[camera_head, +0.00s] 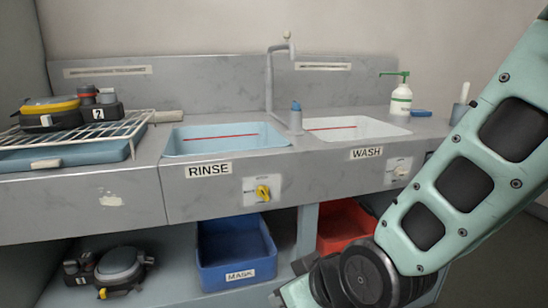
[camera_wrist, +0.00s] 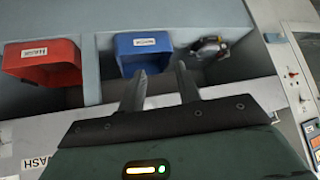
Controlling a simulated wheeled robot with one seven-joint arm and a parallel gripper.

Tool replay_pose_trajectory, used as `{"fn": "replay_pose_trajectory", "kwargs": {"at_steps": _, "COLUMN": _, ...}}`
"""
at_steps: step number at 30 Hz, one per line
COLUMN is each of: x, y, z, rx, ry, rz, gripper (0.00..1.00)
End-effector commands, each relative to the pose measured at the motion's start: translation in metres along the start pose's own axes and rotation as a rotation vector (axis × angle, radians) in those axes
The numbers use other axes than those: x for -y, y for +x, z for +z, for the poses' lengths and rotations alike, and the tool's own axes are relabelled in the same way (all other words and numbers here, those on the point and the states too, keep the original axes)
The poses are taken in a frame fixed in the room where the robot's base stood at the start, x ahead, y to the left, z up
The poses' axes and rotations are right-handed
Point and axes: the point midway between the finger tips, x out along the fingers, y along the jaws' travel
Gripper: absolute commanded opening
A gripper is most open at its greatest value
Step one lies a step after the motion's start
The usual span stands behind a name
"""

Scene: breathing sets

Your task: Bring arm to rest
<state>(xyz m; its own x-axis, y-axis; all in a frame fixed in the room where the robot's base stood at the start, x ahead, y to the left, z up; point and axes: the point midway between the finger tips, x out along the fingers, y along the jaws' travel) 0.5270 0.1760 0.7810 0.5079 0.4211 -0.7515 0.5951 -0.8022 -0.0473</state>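My arm (camera_head: 470,165) fills the right side of the head view, bent in front of the counter; its gripper end is out of that view. In the wrist view my gripper (camera_wrist: 160,72) shows two dark fingers apart, with nothing between them. The wrist view is turned over. Its fingers reach toward the lower shelf, overlapping the blue bin (camera_wrist: 142,45) in the picture. I cannot tell how far they are from it.
The counter has a RINSE basin (camera_head: 225,140) and a WASH basin (camera_head: 355,130). A rack (camera_head: 136,124) with breathing gear stands left. The blue MASK bin (camera_head: 236,252), a red bin (camera_head: 345,226) and a mask set (camera_head: 120,265) are below. A panelled machine (camera_wrist: 302,75) shows in the wrist view.

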Motion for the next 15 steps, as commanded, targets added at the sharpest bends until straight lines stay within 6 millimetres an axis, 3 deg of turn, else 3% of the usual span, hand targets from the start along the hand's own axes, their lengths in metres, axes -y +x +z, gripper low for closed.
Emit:
{"fn": "replay_pose_trajectory", "kwargs": {"at_steps": 7, "x": 0.006, "y": -0.063, "z": 0.056, "rx": 0.345, "ry": -0.007, "rz": -0.067, "gripper": 0.34}}
{"fn": "replay_pose_trajectory", "kwargs": {"at_steps": 15, "x": -0.005, "y": -0.125, "z": 0.105, "rx": 0.627, "ry": -0.029, "rz": -0.021, "gripper": 0.34}}
